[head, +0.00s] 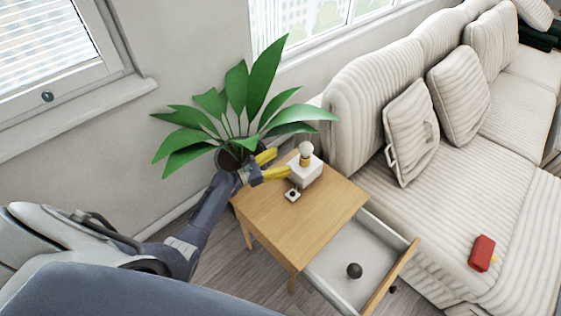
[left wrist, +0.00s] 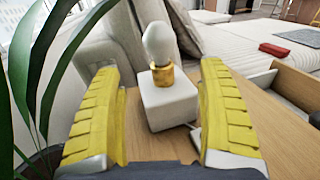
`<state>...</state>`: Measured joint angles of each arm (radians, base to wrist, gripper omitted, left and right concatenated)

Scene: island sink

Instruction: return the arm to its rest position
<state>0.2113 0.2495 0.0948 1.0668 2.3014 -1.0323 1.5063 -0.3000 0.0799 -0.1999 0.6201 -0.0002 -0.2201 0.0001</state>
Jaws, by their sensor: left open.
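My left arm comes in from the left in the head view and reaches over the wooden side table. My left gripper (head: 270,166) has yellow fingers and is open, with nothing between them. In the left wrist view the left gripper (left wrist: 160,125) frames a small lamp (left wrist: 163,85) with a white cube base, gold socket and white bulb. The lamp stands upright on the table, just beyond the fingertips, and also shows in the head view (head: 305,170). Whether a finger touches it I cannot tell. My right gripper is not in view.
A potted plant (head: 235,130) stands behind my left gripper, its leaves close to the arm. The side table (head: 310,220) has an open drawer (head: 335,260) holding a dark ball (head: 354,270). A cream sofa (head: 430,190) with a red object (head: 482,253) stands right.

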